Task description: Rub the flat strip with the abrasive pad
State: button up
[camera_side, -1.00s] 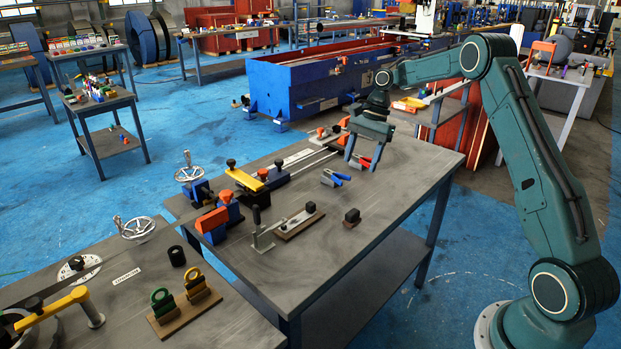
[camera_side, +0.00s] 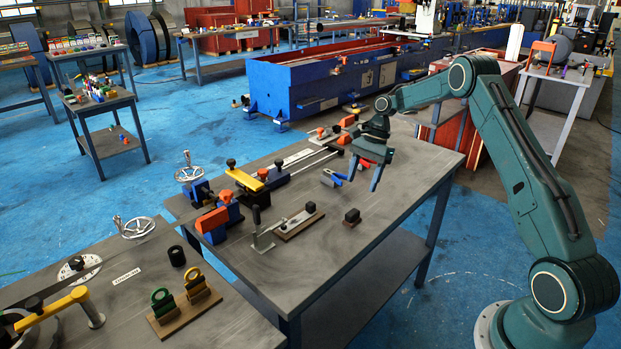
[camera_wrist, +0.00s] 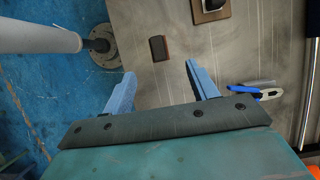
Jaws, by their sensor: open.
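The abrasive pad (camera_side: 352,216) is a small dark block with a brownish side, lying alone on the grey bench. It also shows in the wrist view (camera_wrist: 159,48), just beyond the fingertips and between their lines. The flat strip (camera_side: 297,220) is a pale narrow bar on a brown board (camera_side: 312,221), with a dark block at its right end and an upright lever clamp at its left. In the wrist view only the board's end (camera_wrist: 210,16) with the dark block shows. My gripper (camera_side: 364,182) is open and empty above the bench, behind the pad; its blue fingers (camera_wrist: 161,72) are apart.
Blue-handled pliers (camera_side: 332,178) lie behind the pad, close to my fingers in the side view; they also show in the wrist view (camera_wrist: 255,92). Red-handled pliers are partly hidden behind my gripper. The bench around the pad is clear; its right edge is near.

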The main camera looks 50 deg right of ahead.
aim_at(353, 212)
jog(key=shift+x, duration=2.8)
jog(key=shift+x, duration=2.6)
jog(key=shift+s+a+r, duration=0.1)
jog(key=shift+s+a, duration=0.05)
jog(key=c, duration=1.1)
